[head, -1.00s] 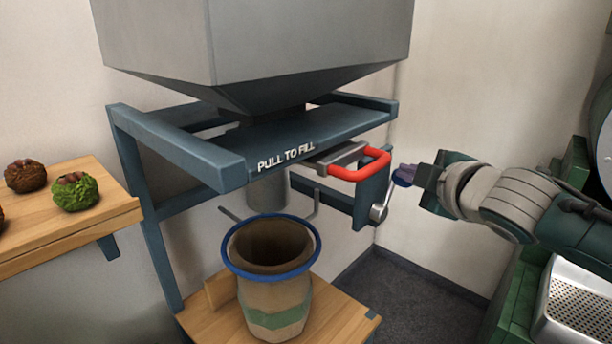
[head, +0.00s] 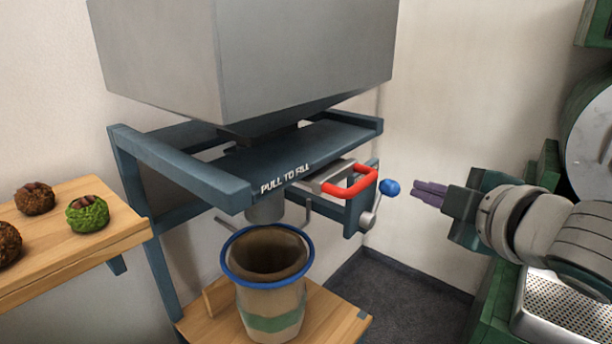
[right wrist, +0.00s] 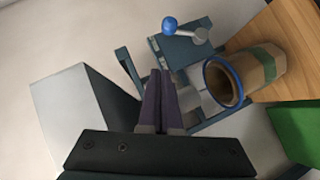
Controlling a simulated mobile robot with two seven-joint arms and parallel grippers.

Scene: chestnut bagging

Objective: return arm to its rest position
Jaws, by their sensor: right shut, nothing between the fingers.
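My right gripper (head: 430,192) is shut and empty at the right of the head view. Its purple fingers point left and stand apart from the blue-knobbed lever (head: 389,188) on the blue dispenser frame (head: 185,170). In the right wrist view the shut fingers (right wrist: 160,95) are at the centre, and the blue knob (right wrist: 169,24) is above them with a gap. The red pull handle (head: 350,183) sits at the frame's front right. A sack with a blue rim (head: 268,310) stands upright below the spout, its mouth open. My left gripper is not in view.
A grey hopper (head: 245,60) sits above the frame. A wooden shelf (head: 120,235) at left holds brown and green round burrs (head: 87,213). Green machinery with a perforated metal tray (head: 560,312) stands at the lower right. Floor (head: 400,300) shows between it and the sack's stand.

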